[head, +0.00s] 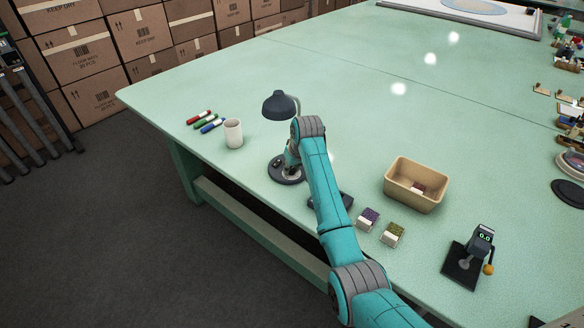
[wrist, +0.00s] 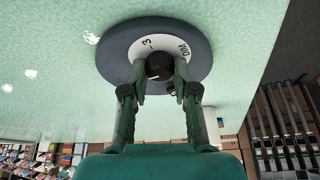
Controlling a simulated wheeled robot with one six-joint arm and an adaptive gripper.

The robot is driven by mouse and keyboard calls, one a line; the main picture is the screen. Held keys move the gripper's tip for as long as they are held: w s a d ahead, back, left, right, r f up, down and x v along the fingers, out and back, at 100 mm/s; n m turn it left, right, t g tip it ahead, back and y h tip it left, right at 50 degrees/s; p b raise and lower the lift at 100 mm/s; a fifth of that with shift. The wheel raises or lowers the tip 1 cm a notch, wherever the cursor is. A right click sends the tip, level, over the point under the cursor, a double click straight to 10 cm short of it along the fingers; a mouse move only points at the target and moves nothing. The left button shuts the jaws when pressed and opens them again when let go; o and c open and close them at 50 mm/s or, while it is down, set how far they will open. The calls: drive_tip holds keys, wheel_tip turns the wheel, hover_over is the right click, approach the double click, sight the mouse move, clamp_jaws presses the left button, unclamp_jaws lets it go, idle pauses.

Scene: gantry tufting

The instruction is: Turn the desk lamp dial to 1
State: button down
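The desk lamp (head: 278,105) stands near the table's left edge, with a dark shade and a round dark base (head: 276,172). My arm hides part of it in the head view. In the wrist view the round base (wrist: 112,60) carries a white dial plate (wrist: 130,47) with a "3" and "DIM" readable. A black dial knob (wrist: 159,66) sits at its middle; the other marks and any pointer are hidden or too small to read. My gripper (wrist: 160,76) has one finger on each side of the knob, and both fingertips appear to touch it.
A white cup (head: 233,134) and several coloured markers (head: 206,121) lie left of the lamp. A tan bin (head: 416,186), small sample blocks (head: 392,234) and a small dark device (head: 478,250) are to the right. The green table (head: 370,110) is clear behind the lamp.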

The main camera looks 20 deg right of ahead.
drive_tip(key=shift+n, duration=0.4)
idle(0.5)
drive_tip(key=n, duration=0.2)
drive_tip(key=n+y, duration=0.1)
drive_tip(key=shift+d+n+g+y, duration=0.1)
drive_tip(key=shift+n+g+y, duration=0.2)
drive_tip(key=shift+n, duration=0.1)
drive_tip(key=n+g+y, duration=0.1)
drive_tip(key=n, duration=0.3)
drive_tip(key=shift+w+n, duration=0.1)
drive_tip(key=shift+n, duration=0.2)
drive_tip(key=n+g, duration=0.2)
drive_tip(key=n, duration=0.2)
drive_tip(key=shift+y, duration=0.4)
drive_tip(key=shift+w+n+g, duration=0.1)
drive_tip(key=shift+n+g, duration=0.6)
drive_tip(key=shift+n, duration=1.2)
drive_tip(key=shift+f+n, duration=0.1)
drive_tip(key=shift+n, duration=0.3)
drive_tip(key=c, duration=0.9)
unclamp_jaws()
